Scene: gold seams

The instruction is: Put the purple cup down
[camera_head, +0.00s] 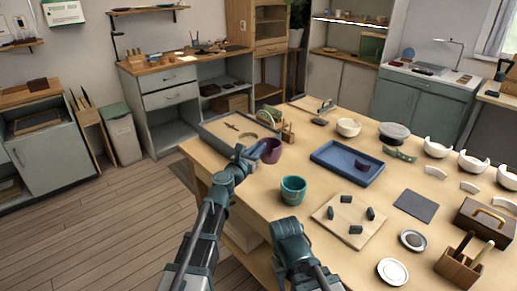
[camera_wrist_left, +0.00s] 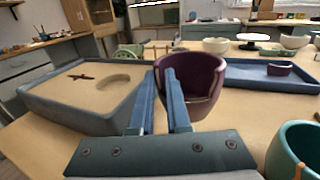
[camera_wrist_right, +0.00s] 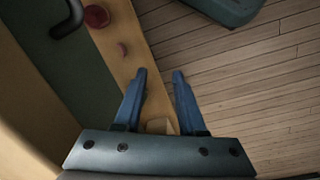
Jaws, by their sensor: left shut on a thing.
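The purple cup (camera_head: 270,151) is near the left edge of the wooden table in the head view, beside the sand tray. My left gripper (camera_head: 251,153) is shut on its near-left wall. In the left wrist view the cup (camera_wrist_left: 200,82) is upright, with the gripper fingers (camera_wrist_left: 167,72) at its left side. I cannot tell whether its base touches the table. My right gripper (camera_wrist_right: 159,75) is open and empty in the right wrist view, with table edge and floor beyond it.
A sand tray (camera_wrist_left: 92,121) stands left of the cup. A teal cup (camera_head: 293,190) is at its front right. A blue tray (camera_head: 347,171) with a purple shard (camera_head: 362,166) lies to the right. A board (camera_head: 349,237) with dark blocks is nearer. Some bare tabletop lies between.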

